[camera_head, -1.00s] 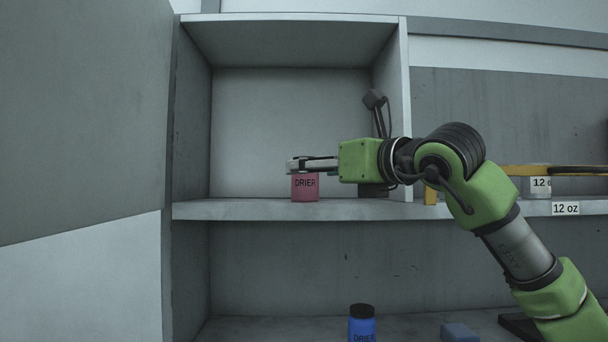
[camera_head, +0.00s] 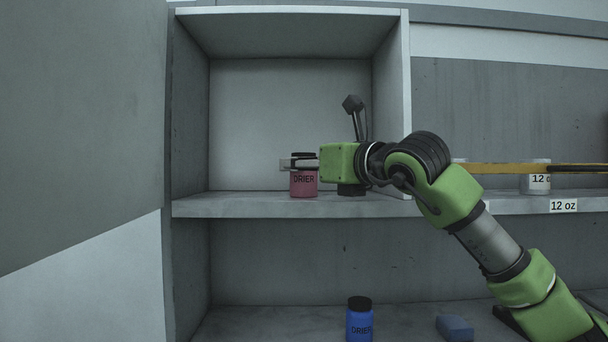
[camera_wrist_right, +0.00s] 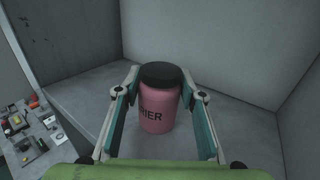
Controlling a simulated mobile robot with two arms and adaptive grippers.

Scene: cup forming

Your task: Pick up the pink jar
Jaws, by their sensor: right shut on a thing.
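The pink jar (camera_head: 304,184) with a black lid and the word DRIER stands upright on the upper shelf, inside the open cubby. In the right wrist view the pink jar (camera_wrist_right: 158,112) sits between the two fingers, its black lid toward the camera. My right gripper (camera_head: 300,163) reaches in from the right and is shut on the jar's upper part, just below the lid. The fingers (camera_wrist_right: 160,84) also show in the wrist view, one on each side of the jar. The jar's base appears to rest on the shelf. My left gripper is not in view.
The cubby's walls enclose the jar at the back and sides; the shelf (camera_head: 235,205) left of it is clear. A blue DRIER jar (camera_head: 359,322) and a blue block (camera_head: 455,328) are on the lower shelf. A white cup (camera_head: 537,180) and yellow bar (camera_head: 500,169) are at right.

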